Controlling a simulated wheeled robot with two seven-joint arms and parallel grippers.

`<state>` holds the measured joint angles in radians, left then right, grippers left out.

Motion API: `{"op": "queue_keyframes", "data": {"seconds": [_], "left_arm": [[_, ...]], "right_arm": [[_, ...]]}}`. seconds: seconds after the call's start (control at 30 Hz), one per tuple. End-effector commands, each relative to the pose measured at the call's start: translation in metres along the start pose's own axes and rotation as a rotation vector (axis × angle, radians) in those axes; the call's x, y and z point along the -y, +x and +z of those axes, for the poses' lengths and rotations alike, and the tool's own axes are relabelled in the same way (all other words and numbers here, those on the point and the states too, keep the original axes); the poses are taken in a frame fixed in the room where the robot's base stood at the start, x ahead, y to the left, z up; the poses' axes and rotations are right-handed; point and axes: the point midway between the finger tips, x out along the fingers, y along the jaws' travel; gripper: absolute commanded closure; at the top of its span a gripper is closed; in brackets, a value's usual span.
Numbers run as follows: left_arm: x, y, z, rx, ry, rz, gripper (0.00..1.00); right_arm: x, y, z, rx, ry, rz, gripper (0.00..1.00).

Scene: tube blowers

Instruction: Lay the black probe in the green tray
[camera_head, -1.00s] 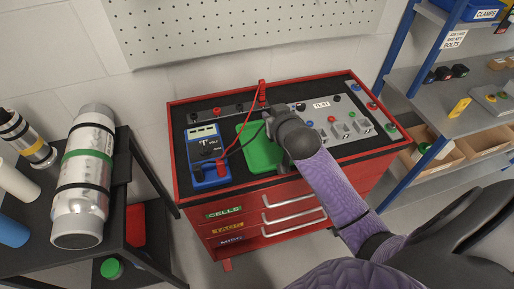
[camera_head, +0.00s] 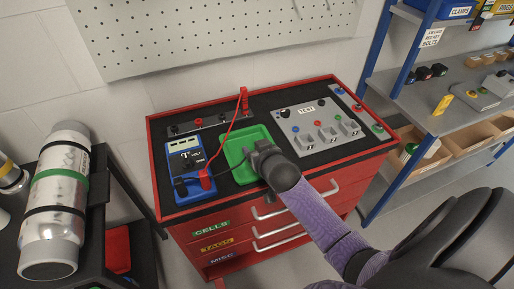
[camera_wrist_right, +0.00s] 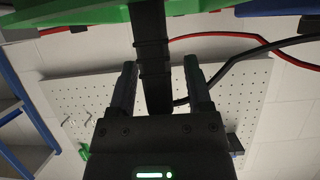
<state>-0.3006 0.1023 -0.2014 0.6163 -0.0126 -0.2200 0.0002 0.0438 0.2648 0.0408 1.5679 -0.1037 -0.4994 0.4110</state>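The green tray (camera_head: 236,148) lies on the cabinet's black top, right of the blue meter. My right gripper (camera_head: 258,152) is over the tray's right side and hides part of it. In the right wrist view the black probe (camera_wrist_right: 152,60) runs between the two fingers of my right gripper (camera_wrist_right: 160,72). The fingers are apart, with visible gaps beside the probe. The green tray (camera_wrist_right: 75,17) shows behind the probe at the top of that view. In the head view the probe is mostly hidden by the gripper. My left gripper is not in view.
The blue meter (camera_head: 184,160) has a black lead (camera_head: 222,165) running toward my gripper and a red lead (camera_head: 222,146) to a red clip at the back. A grey test panel (camera_head: 312,122) is right of the tray. A pegboard (camera_wrist_right: 90,125) is behind.

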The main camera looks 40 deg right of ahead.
Motion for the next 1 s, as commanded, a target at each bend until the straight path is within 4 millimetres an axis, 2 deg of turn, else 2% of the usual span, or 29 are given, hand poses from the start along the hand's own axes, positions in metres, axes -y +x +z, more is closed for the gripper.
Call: {"op": "queue_keyframes", "data": {"seconds": [0.27, 0.37, 0.7, 0.83, 1.0], "left_arm": [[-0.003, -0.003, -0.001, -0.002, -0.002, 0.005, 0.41], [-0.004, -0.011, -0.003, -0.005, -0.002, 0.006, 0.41], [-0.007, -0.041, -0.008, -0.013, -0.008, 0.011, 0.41], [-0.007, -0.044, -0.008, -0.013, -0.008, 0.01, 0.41], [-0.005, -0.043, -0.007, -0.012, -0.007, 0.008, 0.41]], "right_arm": [[0.0, -0.002, -0.004, 0.0, -0.001, 0.0, 0.36], [0.0, -0.018, -0.005, 0.001, 0.001, -0.001, 0.36], [0.0, -0.101, -0.005, 0.001, 0.002, 0.002, 0.36], [0.0, -0.117, -0.004, 0.0, 0.001, 0.002, 0.36], [0.0, -0.121, -0.002, 0.001, 0.0, 0.002, 0.36]]}}
